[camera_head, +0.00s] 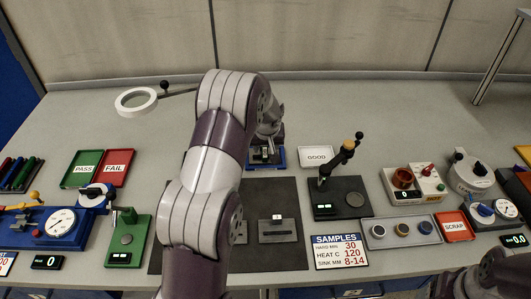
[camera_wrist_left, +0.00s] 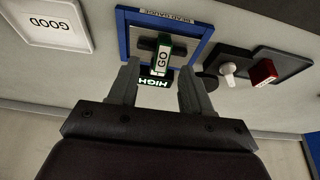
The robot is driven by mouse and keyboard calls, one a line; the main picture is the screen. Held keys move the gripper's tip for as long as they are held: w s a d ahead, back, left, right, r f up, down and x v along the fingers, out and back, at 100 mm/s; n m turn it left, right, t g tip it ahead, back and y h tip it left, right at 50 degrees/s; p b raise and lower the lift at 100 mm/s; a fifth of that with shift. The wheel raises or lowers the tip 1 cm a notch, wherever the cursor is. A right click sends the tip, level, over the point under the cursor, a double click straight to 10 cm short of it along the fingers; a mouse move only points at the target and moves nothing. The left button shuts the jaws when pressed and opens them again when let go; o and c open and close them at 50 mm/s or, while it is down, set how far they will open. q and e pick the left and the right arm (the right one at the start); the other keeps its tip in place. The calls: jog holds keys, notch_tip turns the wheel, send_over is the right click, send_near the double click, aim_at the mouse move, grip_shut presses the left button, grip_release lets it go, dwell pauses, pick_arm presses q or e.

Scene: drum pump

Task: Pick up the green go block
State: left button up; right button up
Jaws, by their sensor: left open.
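In the left wrist view the green go block (camera_wrist_left: 161,58), with a white GO label, stands at a blue-framed gauge (camera_wrist_left: 194,35). A lit HIGH display (camera_wrist_left: 153,84) is just below it in the picture. My left gripper (camera_wrist_left: 158,72) is open, with one finger on each side of the block in the picture. I cannot tell whether either finger touches it. In the head view the gauge (camera_head: 280,160) shows behind my left arm, which hides much of the area, and my left gripper (camera_head: 266,140) is just above it.
A white GOOD tray (camera_head: 317,154) lies right of the gauge. A black lever press (camera_head: 342,195) stands nearer. A red block (camera_wrist_left: 264,72) and a white-knobbed part (camera_wrist_left: 228,70) are on a dark base beside the gauge. A ring magnifier (camera_head: 136,101) is at the back left.

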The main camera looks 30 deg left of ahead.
aim_at(265, 151)
pick_arm(q)
jog(key=x, duration=0.4)
jog(key=shift+s+a+f, duration=0.1)
jog(key=shift+f, duration=0.05)
jog(key=shift+s, duration=0.1)
grip_shut()
